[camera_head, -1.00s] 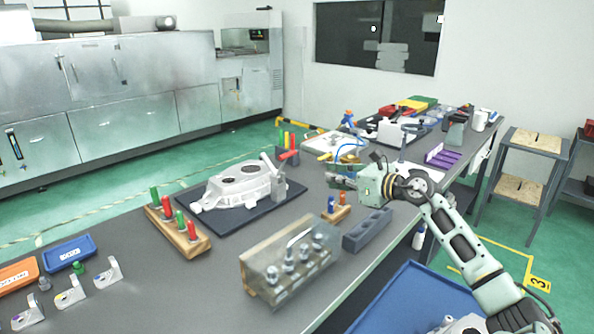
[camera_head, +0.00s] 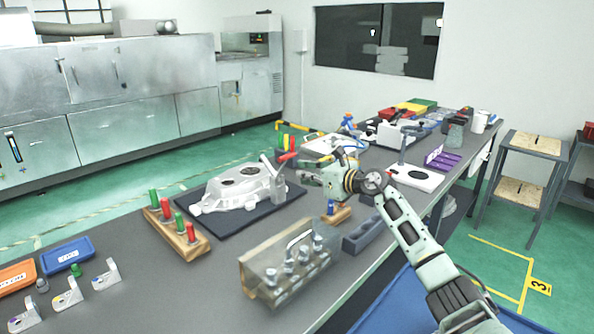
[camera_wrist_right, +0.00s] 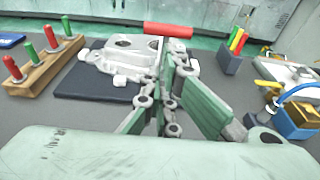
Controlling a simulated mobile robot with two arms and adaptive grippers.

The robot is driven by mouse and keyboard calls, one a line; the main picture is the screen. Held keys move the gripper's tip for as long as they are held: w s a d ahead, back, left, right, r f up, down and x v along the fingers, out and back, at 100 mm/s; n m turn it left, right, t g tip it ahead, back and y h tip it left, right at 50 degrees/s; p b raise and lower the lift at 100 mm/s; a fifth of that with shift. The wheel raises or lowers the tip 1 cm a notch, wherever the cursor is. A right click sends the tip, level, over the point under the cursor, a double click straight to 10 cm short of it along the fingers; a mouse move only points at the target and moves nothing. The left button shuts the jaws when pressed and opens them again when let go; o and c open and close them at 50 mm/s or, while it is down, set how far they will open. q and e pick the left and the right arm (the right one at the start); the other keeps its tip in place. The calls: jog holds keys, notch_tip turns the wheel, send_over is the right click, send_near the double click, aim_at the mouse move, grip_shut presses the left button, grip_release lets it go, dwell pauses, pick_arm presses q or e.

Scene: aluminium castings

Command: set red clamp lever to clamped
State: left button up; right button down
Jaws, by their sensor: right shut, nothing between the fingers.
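The red clamp lever (camera_head: 287,157) sticks out to the right from the top of a grey toggle clamp (camera_head: 278,188). The clamp stands at the right end of a pale aluminium casting (camera_head: 235,189) on a dark plate. My right gripper (camera_head: 302,170) is shut and empty, just right of the clamp and close to the lever; whether they touch I cannot tell. In the right wrist view the lever's red handle (camera_wrist_right: 168,30) lies roughly level above my fingertips (camera_wrist_right: 170,62), which partly hide the clamp. My left gripper is not in view.
A wooden rack with red and green pegs (camera_head: 178,232) stands left of the casting. A clear-sided box with a handle (camera_head: 290,262) stands nearer. A small wooden block with blue and red pegs (camera_head: 336,213) is below my right gripper. Bare table lies left of the clear-sided box.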

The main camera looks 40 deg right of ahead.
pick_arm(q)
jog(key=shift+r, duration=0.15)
pick_arm(e)
jog(key=shift+w+a+r, duration=0.1)
jog(key=shift+w+r, duration=0.05)
jog(key=shift+w, duration=0.75)
jog(key=shift+w+a+r, duration=0.1)
jog(key=shift+w, duration=0.75)
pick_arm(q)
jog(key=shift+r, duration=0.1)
